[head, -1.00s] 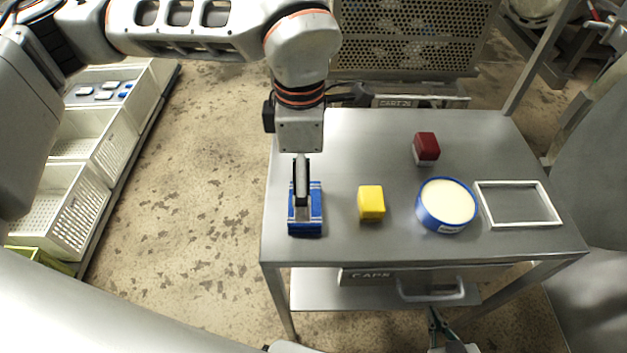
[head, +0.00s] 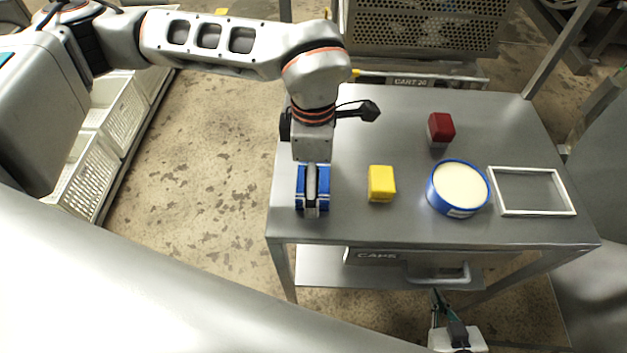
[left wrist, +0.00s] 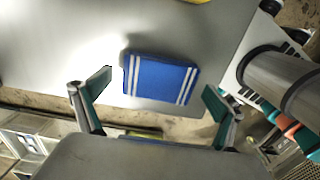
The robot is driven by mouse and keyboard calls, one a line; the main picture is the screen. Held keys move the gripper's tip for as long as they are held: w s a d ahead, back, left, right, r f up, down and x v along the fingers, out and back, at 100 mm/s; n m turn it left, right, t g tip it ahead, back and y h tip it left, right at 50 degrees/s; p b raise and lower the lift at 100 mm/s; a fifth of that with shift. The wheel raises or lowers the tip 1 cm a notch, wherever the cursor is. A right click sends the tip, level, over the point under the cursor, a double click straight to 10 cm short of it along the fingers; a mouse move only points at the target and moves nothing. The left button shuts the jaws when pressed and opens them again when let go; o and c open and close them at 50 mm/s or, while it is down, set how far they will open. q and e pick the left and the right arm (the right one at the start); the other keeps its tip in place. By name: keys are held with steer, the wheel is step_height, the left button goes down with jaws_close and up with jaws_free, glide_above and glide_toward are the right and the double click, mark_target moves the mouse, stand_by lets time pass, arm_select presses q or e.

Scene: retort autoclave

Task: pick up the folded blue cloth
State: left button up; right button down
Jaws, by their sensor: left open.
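The folded blue cloth (head: 300,190) with white stripes lies flat at the left side of the grey cart top (head: 345,225).
A yellow block (head: 381,184) stands close right of the cloth. Farther right are a red block (head: 441,128), a round blue tub (head: 458,188) with cream contents and a white frame (head: 531,191). White crates (head: 115,115) line the floor at left.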

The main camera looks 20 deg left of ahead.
arm_select(q)
steer(key=c, duration=1.1)
step_height(320, 180, up, 20)
steer(key=shift+r+p, duration=0.1)
steer(key=shift+p, duration=0.6)
steer(key=shift+o, duration=0.2)
